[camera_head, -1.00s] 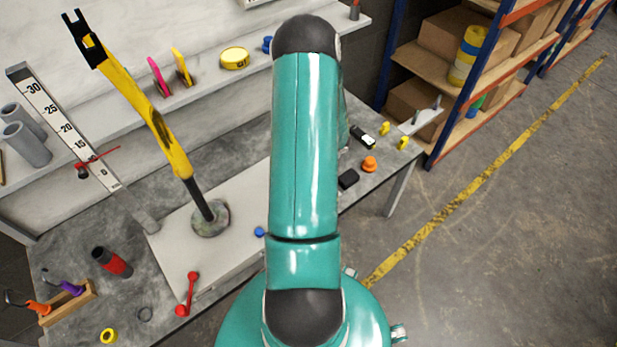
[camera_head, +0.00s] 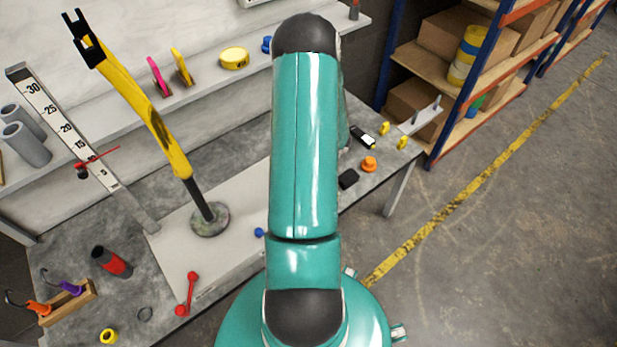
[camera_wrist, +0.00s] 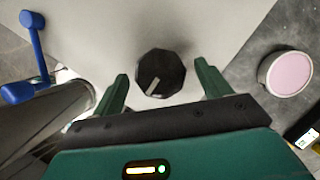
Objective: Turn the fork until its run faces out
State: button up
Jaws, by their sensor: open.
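The yellow fork (camera_head: 139,103) stands tilted in the head view, its dark stem in a round grey base (camera_head: 210,220) on a pale board. Its top ends in two dark prongs. Dark patches mark its yellow side; I cannot tell whether one is the run. In the wrist view my gripper (camera_wrist: 160,76) is open, with two green fingers on either side of a black faceted knob (camera_wrist: 161,74). The knob has a white pointer line towards the lower left. Both fingers appear apart from it. In the head view my teal arm hides my gripper and the knob.
A blue lever (camera_wrist: 35,62) lies left of my gripper, and a pink-topped round tub (camera_wrist: 287,74) right. The bench holds a red lever (camera_head: 187,294), a red-black cylinder (camera_head: 112,262) and a black block (camera_head: 348,179). A scale post (camera_head: 62,122) stands left of the fork.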

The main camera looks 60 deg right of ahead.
jog(key=v, duration=1.3)
jog(key=shift+s+r, duration=0.2)
jog(key=shift+r, duration=0.1)
jog(key=shift+s, duration=0.1)
